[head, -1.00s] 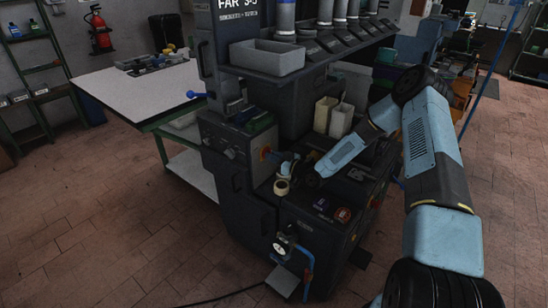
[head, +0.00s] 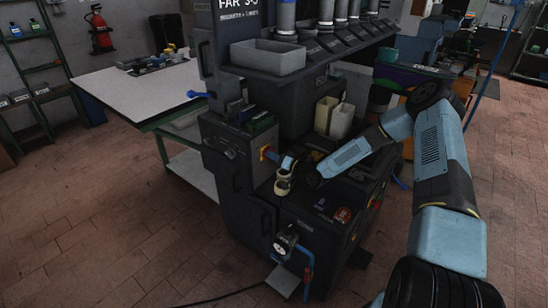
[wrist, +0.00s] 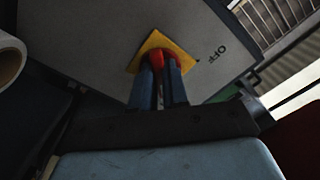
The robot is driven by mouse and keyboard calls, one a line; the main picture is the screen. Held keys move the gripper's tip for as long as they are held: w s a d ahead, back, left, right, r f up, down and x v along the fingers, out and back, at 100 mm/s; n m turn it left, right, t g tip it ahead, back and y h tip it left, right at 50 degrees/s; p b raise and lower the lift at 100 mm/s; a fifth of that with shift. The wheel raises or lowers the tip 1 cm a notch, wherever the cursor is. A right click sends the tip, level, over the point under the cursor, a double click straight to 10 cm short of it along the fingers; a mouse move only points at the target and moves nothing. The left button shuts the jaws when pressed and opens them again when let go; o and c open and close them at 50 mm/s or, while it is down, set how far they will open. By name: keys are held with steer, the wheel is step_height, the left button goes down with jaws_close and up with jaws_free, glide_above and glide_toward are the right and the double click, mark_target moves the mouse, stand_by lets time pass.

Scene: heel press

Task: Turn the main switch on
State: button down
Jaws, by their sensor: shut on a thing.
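The main switch is a red knob (wrist: 157,58) on a yellow square plate (wrist: 150,45), set in the grey side panel of the press. An "OFF" marking (wrist: 216,53) is printed on the panel to its right in the wrist view. In the head view the switch (head: 265,153) shows small on the press front. My gripper (wrist: 162,72) is shut on the red knob, with one blue finger on each side of it. In the head view my gripper (head: 285,163) reaches the panel from the right. The fingers hide part of the knob, so its exact angle is unclear.
A pale roll (head: 283,187) sits just below my gripper and also shows at the left edge of the wrist view (wrist: 10,58). A pressure gauge (head: 285,243) is lower on the press. Cream bins (head: 341,120) stand behind my forearm.

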steer(key=shift+m, duration=0.4)
steer(key=c, duration=1.1)
jaws_free()
steer(key=shift+c, duration=0.2)
steer(key=shift+d, duration=0.1)
steer(key=v, duration=1.3)
steer(key=shift+s+d, duration=0.2)
steer(key=shift+f, duration=0.1)
